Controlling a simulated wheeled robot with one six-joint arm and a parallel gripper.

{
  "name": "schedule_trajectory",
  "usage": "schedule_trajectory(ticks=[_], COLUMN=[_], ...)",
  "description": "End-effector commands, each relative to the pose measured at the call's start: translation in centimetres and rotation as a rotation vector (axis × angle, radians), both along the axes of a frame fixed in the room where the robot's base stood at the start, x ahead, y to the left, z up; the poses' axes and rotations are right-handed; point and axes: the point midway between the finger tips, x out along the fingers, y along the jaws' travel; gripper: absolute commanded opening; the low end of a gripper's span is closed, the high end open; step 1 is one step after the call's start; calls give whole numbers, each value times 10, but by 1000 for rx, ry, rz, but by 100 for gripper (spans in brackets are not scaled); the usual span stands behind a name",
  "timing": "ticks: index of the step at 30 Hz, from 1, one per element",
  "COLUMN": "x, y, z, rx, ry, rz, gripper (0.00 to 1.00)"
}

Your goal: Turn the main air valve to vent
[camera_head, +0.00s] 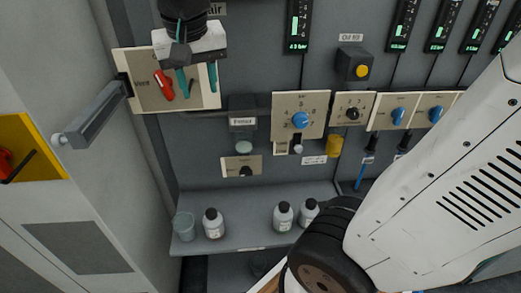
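The main air valve's red handle (163,86) is on a beige plate (150,98) at the upper left of the panel, tilted from upper left to lower right. The word "Vent" is printed on the plate to the left of the handle. My gripper (198,81) hangs in front of the plate, just right of the handle. Its two teal fingers are spread apart with nothing seen between them. The left finger looks close to the handle; I cannot tell whether they touch. My gripper's body hides the plate's upper right part and most of the label above.
A grey door handle (95,112) juts out left of the plate. A yellow plate with a red switch (5,165) is at the far left. Bottles (213,223) and a beaker (184,227) stand on the shelf below. Blue knobs (301,120) are to the right. My arm fills the lower right.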

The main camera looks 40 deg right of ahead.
Motion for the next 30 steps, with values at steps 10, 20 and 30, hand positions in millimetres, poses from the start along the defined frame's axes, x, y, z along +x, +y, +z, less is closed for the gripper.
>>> schedule_trajectory(ticks=[10,20,30], x=[-66,-125,-160], y=[-11,-14,-11], z=[-24,-52,-75], rx=[24,57,82], ry=[63,110,133], rz=[138,278,376], gripper=[38,38,38])
